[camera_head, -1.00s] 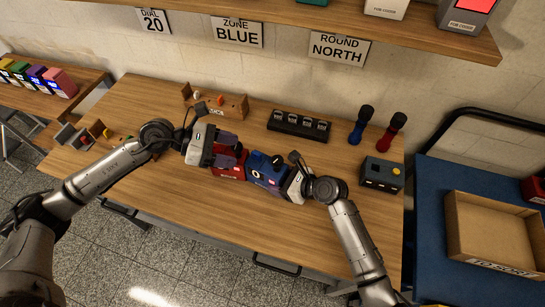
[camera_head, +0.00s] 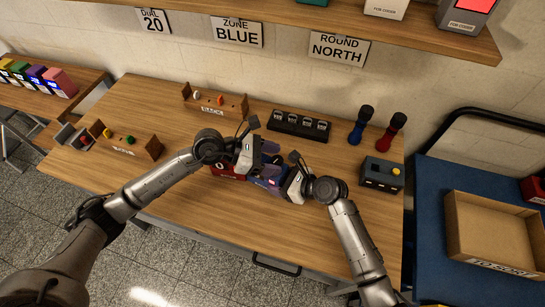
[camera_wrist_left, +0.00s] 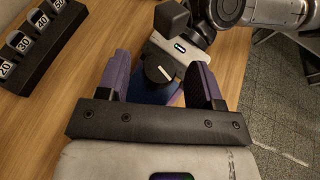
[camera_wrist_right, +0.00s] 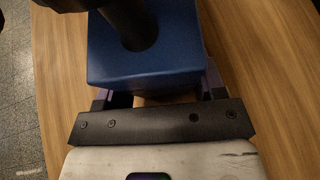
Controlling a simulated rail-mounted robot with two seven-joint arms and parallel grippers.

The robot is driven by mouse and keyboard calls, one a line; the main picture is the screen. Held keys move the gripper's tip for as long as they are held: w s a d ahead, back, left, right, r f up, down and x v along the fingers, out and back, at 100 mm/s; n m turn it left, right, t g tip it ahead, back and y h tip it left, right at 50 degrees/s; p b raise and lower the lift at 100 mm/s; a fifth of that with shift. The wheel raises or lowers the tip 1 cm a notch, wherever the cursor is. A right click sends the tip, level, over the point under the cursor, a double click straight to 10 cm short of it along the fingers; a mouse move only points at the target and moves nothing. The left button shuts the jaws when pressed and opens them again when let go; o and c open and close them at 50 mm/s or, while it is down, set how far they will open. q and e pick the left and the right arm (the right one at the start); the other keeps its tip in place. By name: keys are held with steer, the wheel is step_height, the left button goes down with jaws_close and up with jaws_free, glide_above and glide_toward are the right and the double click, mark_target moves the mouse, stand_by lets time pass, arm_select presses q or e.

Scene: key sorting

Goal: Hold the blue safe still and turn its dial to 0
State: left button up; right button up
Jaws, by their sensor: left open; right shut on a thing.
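The blue safe (camera_head: 268,185) sits on the table beside the red safe, partly hidden by my grippers in the head view. My right gripper (camera_head: 280,181) is shut on the blue safe from the right; the safe's blue body (camera_wrist_right: 150,65) lies between its fingers in the right wrist view. My left gripper (camera_head: 268,157) is open above the safe. In the left wrist view the black dial (camera_wrist_left: 160,72) with a pale pointer line shows between the spread purple fingers, apart from both. The dial's numbers are not readable.
The red safe (camera_head: 226,171) stands just left, partly under my left gripper. A black block with number tags (camera_head: 298,125) and blue (camera_head: 361,125) and red (camera_head: 391,134) handled tools stand behind. A wall sign reads DIAL 20 (camera_head: 153,21). The front table is clear.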

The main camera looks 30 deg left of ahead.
arm_select(q)
steer(key=shift+c, duration=0.2)
steer(key=c, duration=0.9)
steer(key=shift+s+d+n+t+y, duration=0.1)
steer(key=shift+d+n+t+y, duration=0.05)
steer(key=shift+n+t+y, duration=1.05)
steer(key=shift+n, duration=0.3)
steer(key=o, duration=0.9)
steer(key=shift+o, duration=0.2)
steer(key=v, duration=1.2)
steer(key=shift+f, duration=0.25)
